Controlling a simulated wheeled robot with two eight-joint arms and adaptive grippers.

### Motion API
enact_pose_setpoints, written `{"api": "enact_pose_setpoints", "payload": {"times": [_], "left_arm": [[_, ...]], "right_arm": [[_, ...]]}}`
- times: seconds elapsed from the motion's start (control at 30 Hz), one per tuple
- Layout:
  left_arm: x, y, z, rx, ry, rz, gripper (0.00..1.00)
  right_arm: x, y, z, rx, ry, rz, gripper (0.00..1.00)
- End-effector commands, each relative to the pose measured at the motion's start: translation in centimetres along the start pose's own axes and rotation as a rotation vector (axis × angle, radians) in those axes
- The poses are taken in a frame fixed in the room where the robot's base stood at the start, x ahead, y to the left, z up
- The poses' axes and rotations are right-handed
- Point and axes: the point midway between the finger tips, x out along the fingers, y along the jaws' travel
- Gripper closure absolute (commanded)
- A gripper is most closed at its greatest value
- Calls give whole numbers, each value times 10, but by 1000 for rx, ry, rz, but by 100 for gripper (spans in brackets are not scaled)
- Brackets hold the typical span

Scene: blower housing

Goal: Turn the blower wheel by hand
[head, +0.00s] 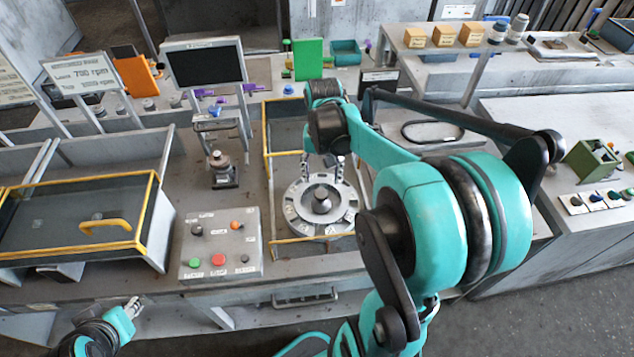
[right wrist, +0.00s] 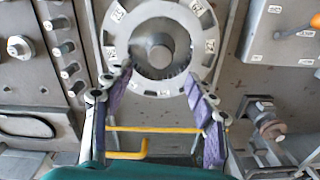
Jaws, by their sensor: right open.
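The blower wheel (head: 320,203) is a grey metal disc with slots, small labels around its rim and a round hub. It lies flat in the middle of the bench inside a yellow-edged frame. In the right wrist view the wheel (right wrist: 156,50) fills the top middle. My right gripper (head: 324,163) is open over the wheel's far side, and its purple-padded fingers (right wrist: 155,84) stand apart at its rim with nothing between them. I cannot tell whether they touch it. My left gripper (head: 132,306) is low at the left, away from the wheel; its jaw opening is unclear.
A control box (head: 221,244) with green and red buttons sits left of the wheel. A yellow-framed cover with a handle (head: 106,225) is further left. A dark monitor (head: 203,66) stands behind. A yellow bar (right wrist: 155,129) crosses between my right fingers in the right wrist view.

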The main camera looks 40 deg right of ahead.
Motion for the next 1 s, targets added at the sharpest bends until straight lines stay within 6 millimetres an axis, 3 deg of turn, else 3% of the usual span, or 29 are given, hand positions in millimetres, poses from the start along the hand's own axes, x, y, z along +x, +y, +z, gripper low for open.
{"api": "enact_pose_setpoints", "payload": {"times": [0.2, 0.4, 0.77, 1.0], "left_arm": [[11, 0, 8, 0, 0, 0, 68], [17, 0, 12, 0, 0, 0, 68], [18, 0, 12, 0, 0, 0, 68], [18, 0, 12, 0, 0, 0, 68]], "right_arm": [[40, 0, 0, -2, 2, 0, 44], [64, -1, 0, -2, 2, -1, 44], [70, -1, 0, -3, 3, -1, 44], [69, -1, 0, -3, 3, -1, 100]]}}
